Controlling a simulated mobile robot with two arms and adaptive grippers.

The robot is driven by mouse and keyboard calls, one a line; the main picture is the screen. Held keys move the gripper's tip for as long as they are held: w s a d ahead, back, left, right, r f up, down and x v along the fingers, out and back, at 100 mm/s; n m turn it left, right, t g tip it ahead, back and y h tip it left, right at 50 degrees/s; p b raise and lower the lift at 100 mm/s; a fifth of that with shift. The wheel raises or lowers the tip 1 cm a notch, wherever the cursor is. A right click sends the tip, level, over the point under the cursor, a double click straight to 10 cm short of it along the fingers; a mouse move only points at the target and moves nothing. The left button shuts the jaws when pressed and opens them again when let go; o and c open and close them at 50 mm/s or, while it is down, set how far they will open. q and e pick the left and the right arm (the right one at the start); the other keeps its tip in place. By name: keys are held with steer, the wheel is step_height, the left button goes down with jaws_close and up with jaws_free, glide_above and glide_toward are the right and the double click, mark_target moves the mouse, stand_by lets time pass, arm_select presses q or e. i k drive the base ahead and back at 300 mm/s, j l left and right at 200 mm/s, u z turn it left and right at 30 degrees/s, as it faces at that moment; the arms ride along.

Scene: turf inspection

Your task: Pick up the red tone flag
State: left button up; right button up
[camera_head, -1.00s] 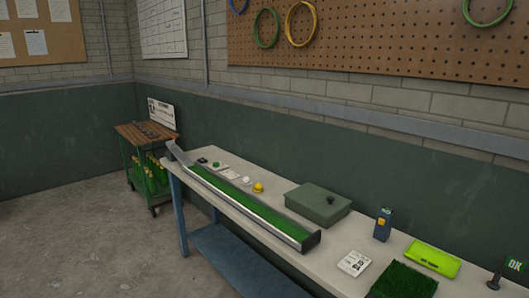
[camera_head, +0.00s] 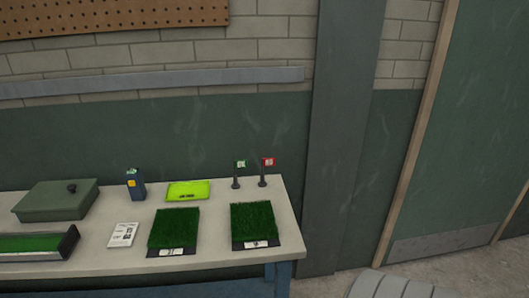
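The red flag (camera_head: 268,162) stands upright on a thin dark post with a small base, near the back right end of the workbench. A green flag (camera_head: 240,164) on a similar post stands just to its left, apart from it. Neither of my grippers shows in the head view, so nothing is seen touching the flags.
A pillar (camera_head: 343,130) and door (camera_head: 465,130) are at right.

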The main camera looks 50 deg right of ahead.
mark_target(266, 161)
steer(key=z, duration=1.7)
